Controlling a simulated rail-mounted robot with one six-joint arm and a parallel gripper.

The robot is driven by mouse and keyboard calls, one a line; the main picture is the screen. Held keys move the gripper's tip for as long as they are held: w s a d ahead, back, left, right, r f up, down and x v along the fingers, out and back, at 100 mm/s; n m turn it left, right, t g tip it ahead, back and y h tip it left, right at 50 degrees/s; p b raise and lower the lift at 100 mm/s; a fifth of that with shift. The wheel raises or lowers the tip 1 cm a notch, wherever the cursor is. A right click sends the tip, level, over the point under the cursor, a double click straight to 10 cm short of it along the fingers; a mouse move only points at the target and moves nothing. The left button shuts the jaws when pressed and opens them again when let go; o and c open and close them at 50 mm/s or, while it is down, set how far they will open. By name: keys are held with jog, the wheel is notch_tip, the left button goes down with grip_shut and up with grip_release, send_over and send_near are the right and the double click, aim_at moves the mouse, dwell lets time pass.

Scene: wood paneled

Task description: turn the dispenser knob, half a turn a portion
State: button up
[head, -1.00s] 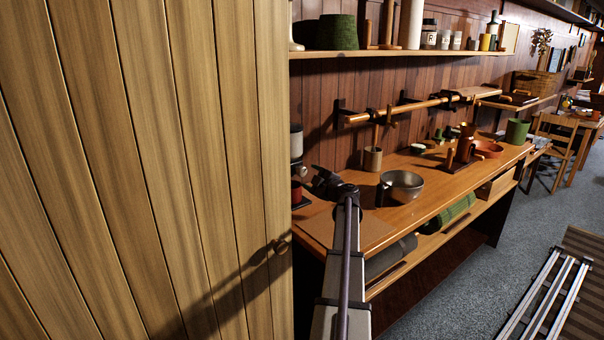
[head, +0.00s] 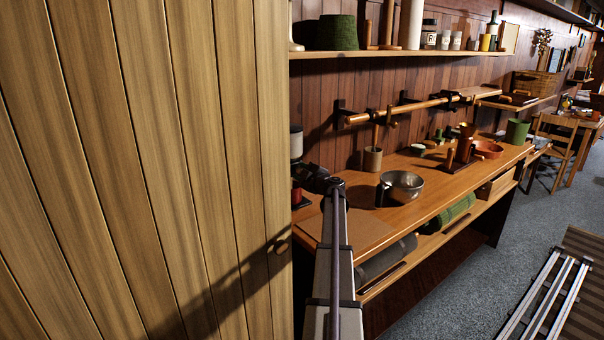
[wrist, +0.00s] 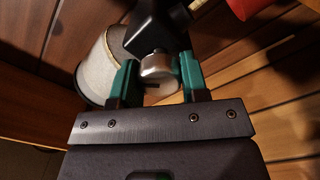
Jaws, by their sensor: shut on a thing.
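The dispenser (head: 296,142) stands at the left end of the counter, half hidden by the wooden panel. In the wrist view its pale hopper (wrist: 98,68) and black body (wrist: 155,28) show. Its round silver knob (wrist: 156,63) faces my gripper and has a dark slot mark low on it. My gripper (wrist: 157,78) has its green-tipped fingers on both sides of the knob, shut on it. In the head view my gripper is dark and small beside the dispenser, and the knob cannot be made out. A red cup (wrist: 245,6) shows at the top of the wrist view.
The wooden panel (head: 150,170) fills the left of the head view, close to my arm. A shelf (head: 400,54) runs above.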

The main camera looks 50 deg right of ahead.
jog(key=shift+c, duration=0.8)
jog(key=shift+m, duration=0.4)
